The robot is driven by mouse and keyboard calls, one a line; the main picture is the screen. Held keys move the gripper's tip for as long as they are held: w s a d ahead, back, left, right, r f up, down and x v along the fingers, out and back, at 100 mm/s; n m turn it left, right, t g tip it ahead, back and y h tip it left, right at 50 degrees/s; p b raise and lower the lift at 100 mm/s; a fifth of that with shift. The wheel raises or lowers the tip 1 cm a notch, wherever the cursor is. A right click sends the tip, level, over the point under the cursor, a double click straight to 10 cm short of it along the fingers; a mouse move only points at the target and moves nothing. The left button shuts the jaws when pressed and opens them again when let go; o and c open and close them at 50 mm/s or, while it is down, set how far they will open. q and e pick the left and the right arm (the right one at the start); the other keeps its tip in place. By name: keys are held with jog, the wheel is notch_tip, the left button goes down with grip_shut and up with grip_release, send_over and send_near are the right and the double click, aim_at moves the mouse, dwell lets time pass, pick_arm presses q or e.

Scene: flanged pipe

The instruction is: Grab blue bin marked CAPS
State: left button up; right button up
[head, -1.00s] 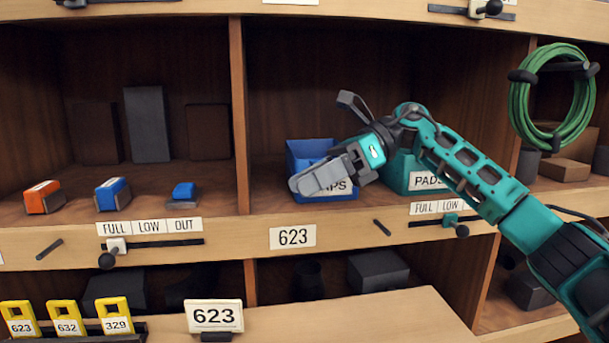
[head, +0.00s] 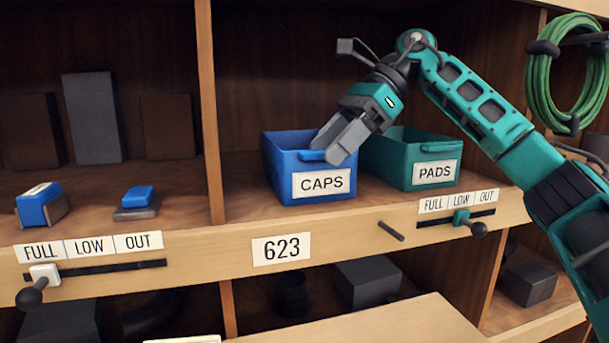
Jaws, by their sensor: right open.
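The blue bin marked CAPS (head: 284,186) stands upright on the shelf above the 623 label, at the left of its compartment. My right gripper (head: 333,148) is open at the bin's front right. Its fingers point down and left at the front rim, one over the inside and one in front of the front wall by the handle lip. I cannot tell whether either finger touches the bin. The fingers cover part of the rim's right side. My left gripper is not in view.
The teal PADS bin (head: 400,170) stands close on the right of the blue bin. A wooden divider (head: 211,110) rises to the left. A dark peg (head: 390,231) and a slider knob (head: 478,229) stick out from the shelf edge. A green hose coil (head: 535,80) hangs at right.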

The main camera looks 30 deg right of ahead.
jog(key=shift+x, duration=1)
grip_shut()
jog(key=shift+r, duration=0.1)
